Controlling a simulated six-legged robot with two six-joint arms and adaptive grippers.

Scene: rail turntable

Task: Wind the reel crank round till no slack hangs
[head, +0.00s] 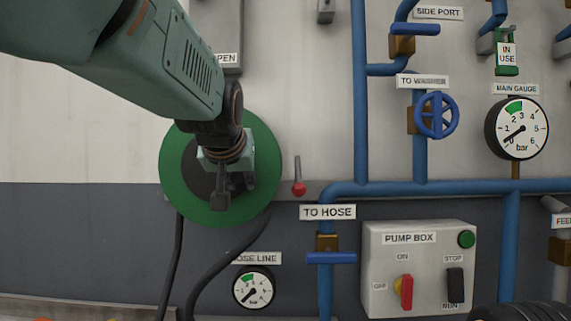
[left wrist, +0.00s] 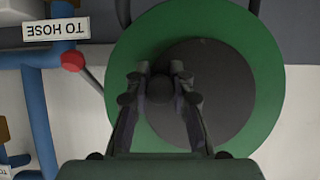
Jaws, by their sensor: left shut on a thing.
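The hose reel (head: 262,160) is a green disc with a dark grey hub, on the wall left of the pipes. It also fills much of the left wrist view (left wrist: 125,55). My left gripper (head: 222,195) is in front of the reel face. In the left wrist view its two fingers (left wrist: 160,85) are closed on a dark round crank knob (left wrist: 160,90), off the hub's middle. The crank's arm is hidden. A black hose (head: 222,262) hangs in a bend below the reel, with another dark strand (head: 178,255) left of it. My right gripper is not in view.
Blue pipes (head: 361,100) with valves stand further right, above the pump box (head: 420,265). The hose line gauge (head: 254,287) is below. The wall left of the reel is clear.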

